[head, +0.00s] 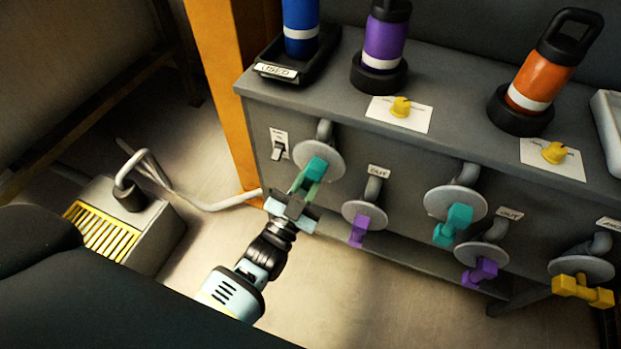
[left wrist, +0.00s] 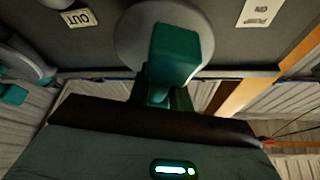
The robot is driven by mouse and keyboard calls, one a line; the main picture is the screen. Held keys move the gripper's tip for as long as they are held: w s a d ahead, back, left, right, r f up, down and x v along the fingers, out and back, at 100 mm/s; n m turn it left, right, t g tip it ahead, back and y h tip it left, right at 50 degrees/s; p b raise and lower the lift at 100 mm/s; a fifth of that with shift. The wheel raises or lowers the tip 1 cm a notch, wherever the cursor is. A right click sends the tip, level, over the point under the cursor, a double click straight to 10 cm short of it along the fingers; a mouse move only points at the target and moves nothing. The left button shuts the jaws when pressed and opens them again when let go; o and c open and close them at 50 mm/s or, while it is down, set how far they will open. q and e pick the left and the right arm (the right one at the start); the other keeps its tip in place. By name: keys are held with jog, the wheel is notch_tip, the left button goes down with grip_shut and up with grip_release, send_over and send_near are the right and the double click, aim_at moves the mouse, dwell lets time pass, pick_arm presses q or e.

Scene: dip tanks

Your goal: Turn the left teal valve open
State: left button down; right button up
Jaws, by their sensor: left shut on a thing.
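The left teal valve (head: 317,167) sits on a grey round flange (head: 323,155) at the left end of the grey cabinet front. My left gripper (head: 306,187) reaches up to it from below and is shut on its teal handle. In the left wrist view the teal handle (left wrist: 174,55) stands in front of the flange, its lower end between the fingers (left wrist: 165,98). The fingertips are partly hidden there. A second teal valve (head: 453,224) is further right on the cabinet. My right gripper is in neither view.
Purple valves (head: 359,230) and a yellow valve (head: 582,289) line the cabinet front (head: 400,170). A switch (head: 279,150) is left of the held valve. A grey box with a yellow grille (head: 101,234) and a pale hose lie on the floor at left. An orange post (head: 228,90) stands by the cabinet's left end.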

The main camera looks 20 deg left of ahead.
pick_arm(q)
jog(key=n+y, duration=0.1)
jog(key=n, duration=0.1)
jog(key=n+y, duration=0.1)
jog(key=n, duration=0.2)
jog(key=shift+t+y, duration=0.3)
jog(key=shift+n+b, duration=0.3)
jog(key=shift+n, duration=0.2)
jog(key=c, duration=1.3)
grip_release()
jog(key=v, duration=0.8)
jog(key=shift+d, duration=0.1)
